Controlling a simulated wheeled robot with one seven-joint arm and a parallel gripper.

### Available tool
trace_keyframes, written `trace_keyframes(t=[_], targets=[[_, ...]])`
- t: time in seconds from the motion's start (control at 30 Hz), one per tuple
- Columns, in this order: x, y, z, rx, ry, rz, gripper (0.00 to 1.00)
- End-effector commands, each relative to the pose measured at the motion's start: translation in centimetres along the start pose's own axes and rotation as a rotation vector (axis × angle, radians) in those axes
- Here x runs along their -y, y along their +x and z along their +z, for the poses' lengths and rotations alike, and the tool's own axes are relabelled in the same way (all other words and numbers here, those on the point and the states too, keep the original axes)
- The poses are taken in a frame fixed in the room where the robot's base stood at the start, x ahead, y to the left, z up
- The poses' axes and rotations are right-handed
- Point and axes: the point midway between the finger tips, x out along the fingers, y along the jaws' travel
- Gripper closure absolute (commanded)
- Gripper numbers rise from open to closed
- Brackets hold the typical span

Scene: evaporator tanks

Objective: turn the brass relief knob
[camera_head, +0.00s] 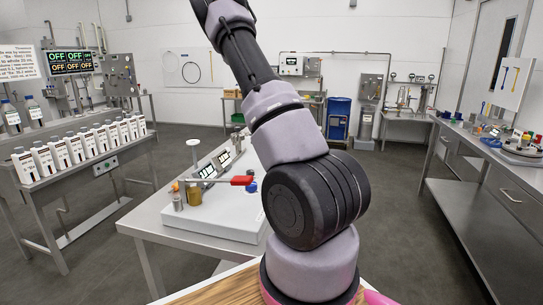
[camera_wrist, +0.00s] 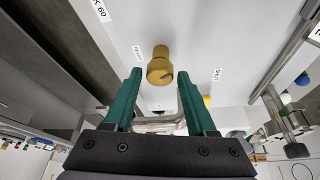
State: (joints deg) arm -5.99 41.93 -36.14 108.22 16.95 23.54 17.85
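The brass relief knob (camera_wrist: 160,68) shows in the upper middle of the wrist view, a stubby gold cylinder on a pale panel (camera_wrist: 205,45), with small printed labels on both sides. My gripper (camera_wrist: 160,76) is open, its two green fingers pointing at the panel. The knob appears between the fingertips, with a gap on each side and nothing gripped. I cannot tell how far the tips are from the panel. In the head view a brass-coloured cylinder (camera_head: 194,196), likely the knob, stands on a white unit (camera_head: 222,222). My gripper is not visible there; my arm hides part of the unit.
A red lever handle (camera_head: 242,180) and a blue knob (camera_head: 252,188) are close to the brass cylinder. A metal cylinder (camera_head: 177,202) and a white-topped post (camera_head: 193,143) stand beside it. Bottles (camera_head: 75,148) line the left bench. A metal bench (camera_head: 490,190) is at right.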

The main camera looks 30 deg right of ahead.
Motion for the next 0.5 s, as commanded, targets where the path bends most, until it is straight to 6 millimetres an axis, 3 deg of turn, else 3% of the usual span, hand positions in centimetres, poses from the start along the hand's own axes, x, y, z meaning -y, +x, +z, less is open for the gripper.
trace_keyframes(t=[0.33,0.5], targets=[[0.0,-0.1,0.0,-0.001,-0.001,0.000,0.28],[0.1,-1.7,-0.1,-0.003,-0.001,-0.002,0.28]])
